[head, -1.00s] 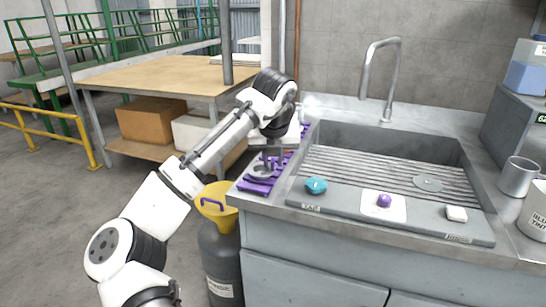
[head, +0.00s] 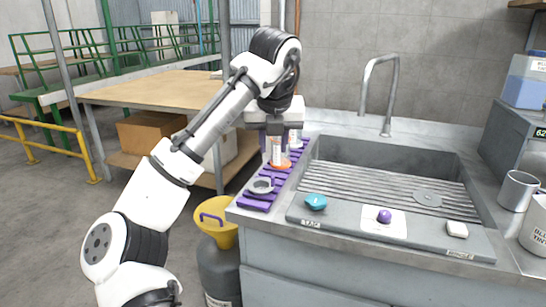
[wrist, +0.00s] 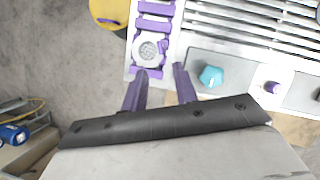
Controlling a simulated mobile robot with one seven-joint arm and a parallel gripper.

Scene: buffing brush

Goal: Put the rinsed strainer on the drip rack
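The strainer (head: 261,186), a small round grey piece with a perforated middle, lies on the near end of the purple drip rack (head: 254,204), left of the sink. In the wrist view the strainer (wrist: 147,50) lies on the rack's purple bars (wrist: 153,25), ahead of my fingers. My gripper (head: 278,148) is above the rack, apart from the strainer. In the wrist view my gripper (wrist: 161,70) has its two purple fingers spread, with nothing between them.
Orange-and-white items (head: 280,158) stand farther back on the rack. The sink (head: 385,165) has a tall faucet (head: 388,90) behind it. A teal knob (head: 316,202), purple knob (head: 384,216) and white block (head: 457,229) line its front ledge. A yellow funnel (head: 215,228) is below left.

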